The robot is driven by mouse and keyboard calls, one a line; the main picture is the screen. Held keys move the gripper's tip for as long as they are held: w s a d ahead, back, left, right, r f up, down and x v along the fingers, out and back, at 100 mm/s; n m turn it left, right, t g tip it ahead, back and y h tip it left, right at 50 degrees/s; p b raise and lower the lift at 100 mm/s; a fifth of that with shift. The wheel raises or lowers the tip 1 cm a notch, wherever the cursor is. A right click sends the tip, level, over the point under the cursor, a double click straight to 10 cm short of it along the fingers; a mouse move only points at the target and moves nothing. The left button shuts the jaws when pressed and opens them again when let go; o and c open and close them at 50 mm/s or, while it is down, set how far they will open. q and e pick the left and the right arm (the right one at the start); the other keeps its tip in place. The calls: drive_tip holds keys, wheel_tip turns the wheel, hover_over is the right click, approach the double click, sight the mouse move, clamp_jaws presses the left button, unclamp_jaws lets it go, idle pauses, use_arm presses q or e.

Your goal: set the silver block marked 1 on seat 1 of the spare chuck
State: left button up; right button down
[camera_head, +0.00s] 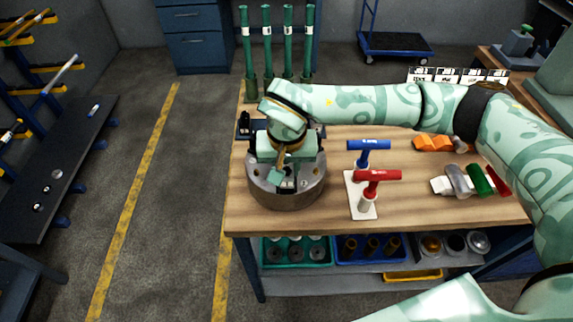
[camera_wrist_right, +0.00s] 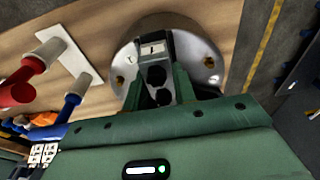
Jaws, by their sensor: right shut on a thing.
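The spare chuck (camera_head: 262,195) is a round grey metal disc at the left front of the wooden bench. It also shows in the right wrist view (camera_wrist_right: 205,72), with brass-coloured spots on its face. My right gripper (camera_wrist_right: 157,85) is over the chuck, its green fingers shut on the silver block marked 1 (camera_wrist_right: 153,50). The block has a white label with a 1 and dark round holes. It is over the chuck's face near the rim; I cannot tell whether it touches. The seat beneath is hidden. In the head view my right gripper (camera_head: 287,180) mostly covers the block. My left gripper is out of view.
A blue-handled tool (camera_head: 368,146) and a red-handled tool (camera_head: 377,175) stand on a white plate (camera_head: 353,190) right of the chuck. Several green posts (camera_head: 267,40) rise behind. Orange (camera_head: 433,143), green (camera_head: 481,180) and grey parts lie farther right.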

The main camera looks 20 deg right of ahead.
drive_tip(key=shift+r, duration=0.1)
drive_tip(key=shift+f, duration=0.8)
idle(0.9)
drive_tip(key=c, duration=1.1)
unclamp_jaws()
drive_tip(key=shift+a, duration=0.1)
drive_tip(key=shift+o, duration=0.2)
drive_tip(key=shift+s, duration=0.1)
wheel_tip(320, 180, up, 16)
drive_tip(key=s+p, duration=0.2)
drive_tip(key=shift+a+r, duration=0.15)
drive_tip(key=shift+a, duration=0.25)
drive_tip(key=shift+s, duration=0.15)
